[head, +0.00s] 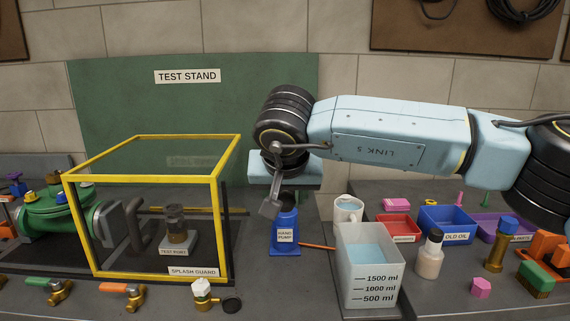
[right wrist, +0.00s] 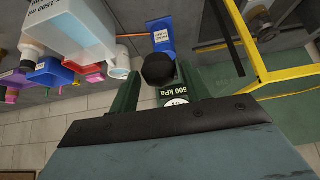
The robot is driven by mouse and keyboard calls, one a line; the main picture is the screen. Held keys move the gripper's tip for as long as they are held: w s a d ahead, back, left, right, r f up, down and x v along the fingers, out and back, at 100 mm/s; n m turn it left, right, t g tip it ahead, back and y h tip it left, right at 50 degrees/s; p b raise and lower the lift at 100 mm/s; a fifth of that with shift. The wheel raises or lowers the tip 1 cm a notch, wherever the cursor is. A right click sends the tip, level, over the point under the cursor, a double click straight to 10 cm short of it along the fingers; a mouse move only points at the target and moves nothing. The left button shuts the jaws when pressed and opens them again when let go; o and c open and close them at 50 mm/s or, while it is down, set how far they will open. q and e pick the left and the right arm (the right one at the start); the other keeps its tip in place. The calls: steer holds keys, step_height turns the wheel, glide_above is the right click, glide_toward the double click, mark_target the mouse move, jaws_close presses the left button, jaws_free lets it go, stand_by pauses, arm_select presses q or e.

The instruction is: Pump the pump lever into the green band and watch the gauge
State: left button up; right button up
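The blue hand pump (head: 285,230) stands on the bench in the middle of the head view, with a dark top. It also shows at the top of the right wrist view (right wrist: 160,35). A round black knob (right wrist: 158,68), apparently the lever's end, lies between the dark green fingertips of my right gripper (right wrist: 160,75). The fingers are apart, with narrow gaps beside the knob. A gauge marked 300 kPa (right wrist: 177,97) is partly cut off by my gripper body; its needle and green band cannot be read. In the head view my wrist hides the fingers and lever. My left gripper is not in view.
A yellow-framed splash guard (head: 225,225) stands left of the pump. A water-filled measuring container (head: 370,285) and a mug (head: 347,208) stand to its right. Several small bins, including a blue one (head: 445,222), and loose parts fill the right side. An orange rod (head: 317,246) lies beside the pump.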

steer(key=shift+o, duration=0.5)
steer(key=shift+s+f, duration=0.1)
steer(key=shift+f, duration=0.15)
steer(key=shift+r, duration=0.1)
steer(key=p+v, duration=0.2)
steer(key=v, duration=0.3)
steer(key=shift+s+r, duration=0.25)
steer(key=shift+s, duration=0.05)
